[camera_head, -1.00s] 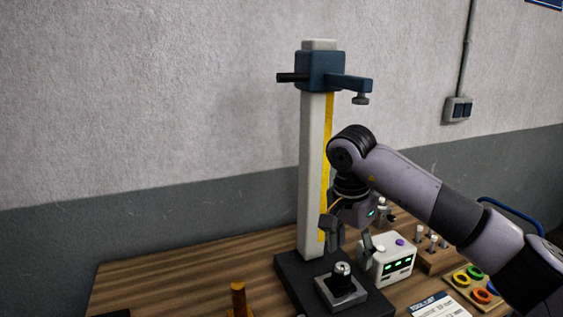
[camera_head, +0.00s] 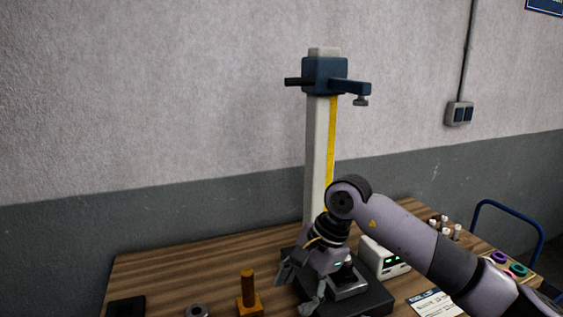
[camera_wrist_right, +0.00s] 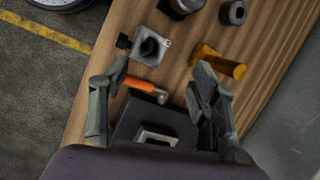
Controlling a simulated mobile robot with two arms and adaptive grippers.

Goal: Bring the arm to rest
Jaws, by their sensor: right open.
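My right gripper (camera_head: 297,292) is low over the front of the gauge's dark base, its fingers pointing down and left. In the right wrist view the gripper (camera_wrist_right: 160,80) is open, with its fingers spread wide and nothing held between them. My right arm comes in from the right edge, bent at the elbow. The tall gauge stand (camera_head: 315,160) is upright behind the gripper, with a blue head (camera_head: 325,74) at its top. The grey square block (camera_head: 347,283) on the base is partly hidden by the gripper. My left gripper is not in view.
An amber post (camera_head: 248,292) stands left of the gripper. A metal ring (camera_head: 197,311) and a dark pad (camera_head: 126,306) lie farther left. A white box (camera_head: 385,260) with green lights stands right of the stand. The back left of the wooden table (camera_head: 190,263) is bare.

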